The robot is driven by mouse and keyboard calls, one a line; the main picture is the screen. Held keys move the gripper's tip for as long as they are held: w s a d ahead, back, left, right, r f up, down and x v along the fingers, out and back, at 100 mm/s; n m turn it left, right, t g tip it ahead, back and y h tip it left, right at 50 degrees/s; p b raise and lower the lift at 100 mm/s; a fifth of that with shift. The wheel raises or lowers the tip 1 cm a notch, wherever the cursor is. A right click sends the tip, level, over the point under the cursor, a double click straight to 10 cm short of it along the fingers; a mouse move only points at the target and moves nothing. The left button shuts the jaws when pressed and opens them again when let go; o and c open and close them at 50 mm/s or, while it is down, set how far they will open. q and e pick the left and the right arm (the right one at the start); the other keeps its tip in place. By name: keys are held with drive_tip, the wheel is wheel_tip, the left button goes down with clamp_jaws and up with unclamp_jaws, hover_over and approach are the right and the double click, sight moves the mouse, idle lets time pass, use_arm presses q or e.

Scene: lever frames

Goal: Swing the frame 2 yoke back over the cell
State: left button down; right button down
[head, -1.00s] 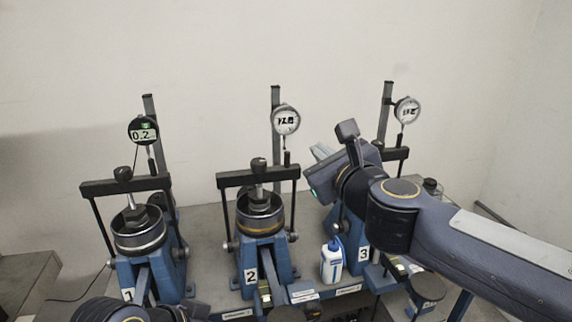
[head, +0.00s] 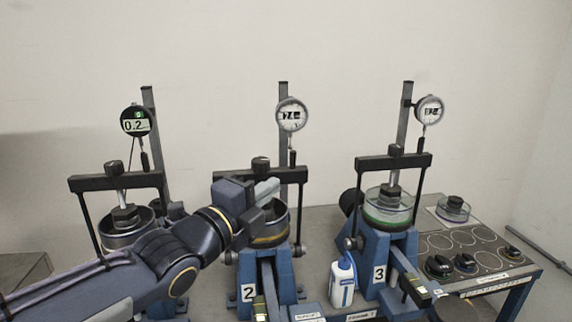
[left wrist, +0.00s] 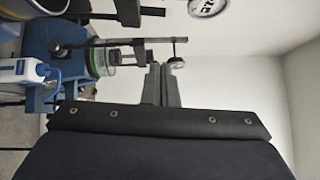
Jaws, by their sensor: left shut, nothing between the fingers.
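Frame 2 (head: 248,292) is the middle blue lever frame, marked 2. Its black yoke (head: 296,174) stands upright, its crossbar above the cell (head: 270,238); a black knob (head: 260,163) tops the bar. My right gripper is not in view.
Frame 1's yoke (head: 90,183) is left, partly behind my left arm. Frame 3's yoke (head: 372,163) stands upright over its cell (head: 388,208). A white bottle (head: 342,284) stands between frames 2 and 3. Dial gauges hang on posts behind. Black weights (head: 438,265) lie on the right tabletop.

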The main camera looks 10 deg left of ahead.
use_arm(q)
drive_tip(key=w+d+p, duration=0.1)
drive_tip(key=w+p, duration=0.3)
drive_tip(key=w, duration=0.7)
drive_tip(key=shift+d+r, duration=0.25)
drive_tip(key=shift+r, duration=0.2)
drive_tip(key=w+p, duration=0.1)
drive_tip(key=w+a+r+p, duration=0.1)
drive_tip(key=w, duration=0.1)
drive_tip(key=shift+w+a+r+y, duration=0.15)
drive_tip(key=shift+a+y, duration=0.05)
drive_tip(key=shift+y, duration=0.1)
drive_tip(key=shift+w+a+n+g, duration=0.2)
drive_tip(key=shift+w+n+g, duration=0.1)
drive_tip(key=shift+p, duration=0.3)
drive_tip(key=shift+f, duration=0.2)
